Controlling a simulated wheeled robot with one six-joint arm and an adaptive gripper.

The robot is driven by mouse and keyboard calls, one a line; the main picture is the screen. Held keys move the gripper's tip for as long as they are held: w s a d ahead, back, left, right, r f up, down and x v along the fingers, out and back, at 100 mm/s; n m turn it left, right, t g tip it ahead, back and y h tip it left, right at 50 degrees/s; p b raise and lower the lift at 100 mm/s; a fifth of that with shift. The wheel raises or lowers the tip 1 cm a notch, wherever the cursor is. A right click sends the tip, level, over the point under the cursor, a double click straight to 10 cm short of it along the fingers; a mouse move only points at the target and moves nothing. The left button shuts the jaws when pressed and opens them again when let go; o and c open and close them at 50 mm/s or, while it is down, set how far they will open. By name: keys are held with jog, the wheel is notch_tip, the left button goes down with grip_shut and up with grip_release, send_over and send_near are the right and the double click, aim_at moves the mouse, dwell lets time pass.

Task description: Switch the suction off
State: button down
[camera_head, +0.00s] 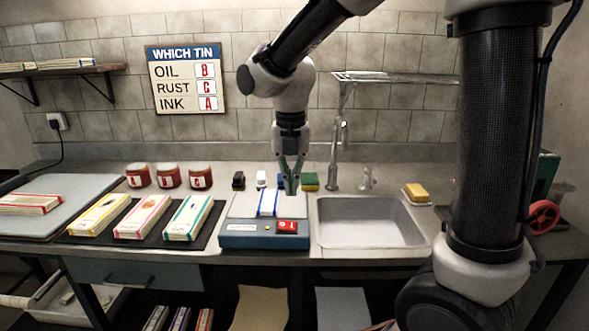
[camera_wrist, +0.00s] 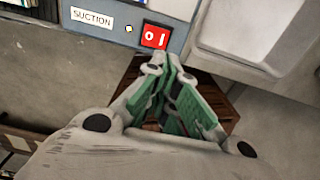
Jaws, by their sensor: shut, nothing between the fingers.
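The suction box (camera_head: 250,241) is a blue unit with a pale top, standing left of the sink. Its red switch (camera_head: 287,227) is on the front face. In the wrist view the red rocker switch (camera_wrist: 156,37) shows "0" and "1", beside a white SUCTION label (camera_wrist: 91,18). I cannot tell which side is pressed. A small pale lamp (camera_wrist: 128,28) sits between label and switch. My gripper (camera_head: 291,190) has green fingers, shut and empty, above the box's right part. In the wrist view my gripper (camera_wrist: 172,64) points just below the switch, with no contact visible.
A white cloth with blue stripes (camera_head: 267,204) lies on the box top. The sink (camera_head: 368,222) and tap (camera_head: 336,160) are to the right. Packets on a dark mat (camera_head: 98,236) and red jars (camera_head: 169,176) are to the left.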

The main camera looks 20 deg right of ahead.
jog(key=r, duration=0.3)
jog(key=shift+d+r, duration=0.25)
